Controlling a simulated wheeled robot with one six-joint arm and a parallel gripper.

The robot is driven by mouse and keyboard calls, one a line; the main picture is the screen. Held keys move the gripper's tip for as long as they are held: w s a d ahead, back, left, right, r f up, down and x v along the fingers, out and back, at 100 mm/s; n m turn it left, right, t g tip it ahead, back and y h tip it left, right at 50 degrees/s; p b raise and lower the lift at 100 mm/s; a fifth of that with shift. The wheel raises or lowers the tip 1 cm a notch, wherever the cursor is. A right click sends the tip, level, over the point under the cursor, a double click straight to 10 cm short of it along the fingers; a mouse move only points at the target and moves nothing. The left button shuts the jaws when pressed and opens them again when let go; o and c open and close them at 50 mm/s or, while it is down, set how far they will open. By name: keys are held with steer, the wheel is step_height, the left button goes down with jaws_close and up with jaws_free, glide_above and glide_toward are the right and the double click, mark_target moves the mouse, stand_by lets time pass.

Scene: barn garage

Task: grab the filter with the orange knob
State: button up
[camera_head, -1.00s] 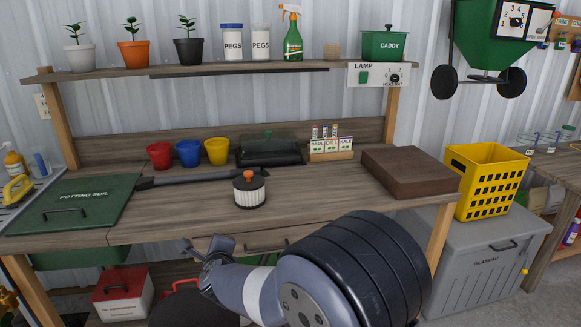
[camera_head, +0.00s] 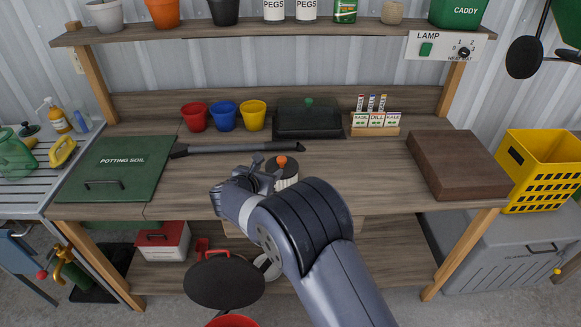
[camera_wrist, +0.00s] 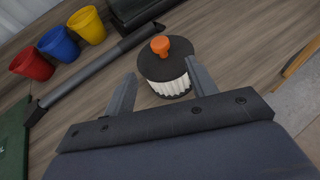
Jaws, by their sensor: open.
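The filter (camera_wrist: 170,85) has a black top, a white pleated side and an orange knob (camera_wrist: 160,45). It stands upright on the wooden bench. In the head view the filter (camera_head: 287,172) is partly hidden behind my arm, with its orange knob showing. My gripper (camera_wrist: 160,82) is open, and its two fingers reach toward the filter, one on each side of its near part in the wrist view. Whether they touch it I cannot tell. In the head view my gripper (camera_head: 262,177) is just left of the filter.
A dark long-handled tool (camera_head: 237,149) lies behind the filter. Red, blue and yellow cups (camera_head: 224,116), a dark covered tray (camera_head: 307,120) and seed packets (camera_head: 375,122) stand at the back. A brown block (camera_head: 457,160) lies right; the potting soil lid (camera_head: 115,165) lies left.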

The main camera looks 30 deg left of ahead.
mark_target(280, 161)
steer(key=p+x, duration=0.4)
steer(key=x, duration=0.4)
steer(key=shift+w+r, duration=0.1)
steer(key=shift+r, duration=0.1)
steer(key=shift+w+f, duration=0.25)
steer(key=shift+w, duration=0.2)
jaws_close()
